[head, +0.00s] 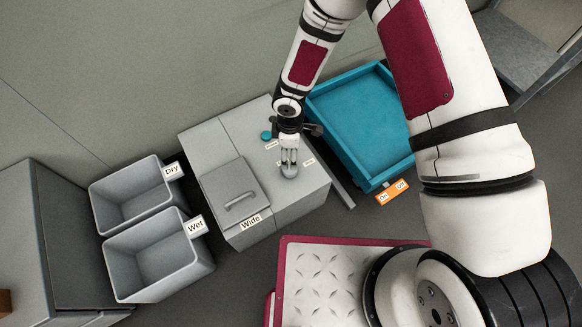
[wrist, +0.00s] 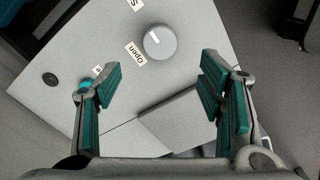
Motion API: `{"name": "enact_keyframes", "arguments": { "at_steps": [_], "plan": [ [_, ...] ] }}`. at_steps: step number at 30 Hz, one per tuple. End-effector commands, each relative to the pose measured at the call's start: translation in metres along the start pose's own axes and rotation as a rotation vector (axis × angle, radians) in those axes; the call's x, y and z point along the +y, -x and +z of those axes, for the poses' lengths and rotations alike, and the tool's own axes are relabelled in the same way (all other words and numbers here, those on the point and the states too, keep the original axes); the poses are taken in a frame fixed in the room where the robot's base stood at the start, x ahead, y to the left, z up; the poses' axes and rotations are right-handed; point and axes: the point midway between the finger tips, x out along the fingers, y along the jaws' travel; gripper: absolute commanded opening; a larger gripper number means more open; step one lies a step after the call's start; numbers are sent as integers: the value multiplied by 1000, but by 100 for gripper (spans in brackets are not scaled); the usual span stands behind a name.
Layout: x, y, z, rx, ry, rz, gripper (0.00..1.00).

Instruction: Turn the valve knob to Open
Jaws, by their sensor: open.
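The valve knob (wrist: 160,42) is a round grey dial with a short white mark near its upper-left rim in the wrist view. The mark points between the "Open" label (wrist: 135,53) and another label (wrist: 136,4), cut off at the top edge with only an "S" readable. The knob also shows in the head view (head: 289,171) on top of a grey cabinet (head: 232,124).
A grey lid with a handle (head: 240,203) and a "Wide" label are on the cabinet. "Dry" (head: 130,190) and "Wet" (head: 155,255) bins stand left. A blue tray (head: 360,120) stands right, near an orange switch box (head: 392,192). A teal button (head: 266,135) is near the knob.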

Motion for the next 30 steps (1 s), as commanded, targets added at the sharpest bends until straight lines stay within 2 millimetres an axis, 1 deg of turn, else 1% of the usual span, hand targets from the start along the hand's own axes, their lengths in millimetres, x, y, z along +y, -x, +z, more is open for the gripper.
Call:
{"name": "enact_keyframes", "arguments": {
  "at_steps": [1, 6, 9, 13, 19, 28, 29, 30],
  "plan": [
    [0, -15, 0, -1, 2, -1, 62],
    [-1, -48, 0, -1, 2, -1, 62],
    [0, -66, 0, -2, 1, 0, 62],
    [0, -84, 0, -1, 0, 0, 62],
    [0, -97, 0, 0, 0, 1, 62],
    [0, -99, 0, -1, 0, 1, 62],
    [0, -99, 0, -1, 0, 1, 60],
    [0, -99, 0, -1, 0, 1, 51]
  ]
}}
